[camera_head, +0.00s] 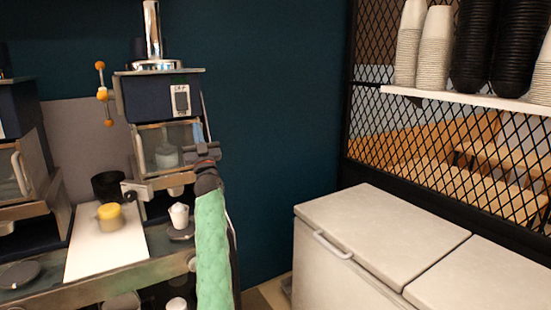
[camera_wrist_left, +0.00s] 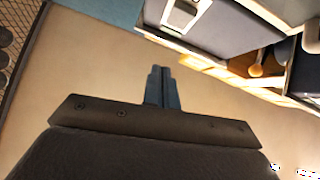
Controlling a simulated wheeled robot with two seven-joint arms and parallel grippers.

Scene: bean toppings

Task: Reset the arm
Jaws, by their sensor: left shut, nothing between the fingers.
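My left gripper (camera_head: 197,132) is raised in front of the dark blue machine (camera_head: 150,97), with its fingers pointing up and shut on nothing. In the left wrist view the two fingers (camera_wrist_left: 161,72) meet side by side with nothing between them. My left arm, in a green sleeve, rises from the bottom edge in the head view. My right gripper does not show in either view.
A white board (camera_head: 95,262) with a yellow-topped cup (camera_head: 109,216) lies on the counter at left. A small white cup (camera_head: 179,215) stands below the machine. A white chest freezer (camera_head: 380,232) stands at right, under a shelf (camera_head: 455,98) of stacked cups.

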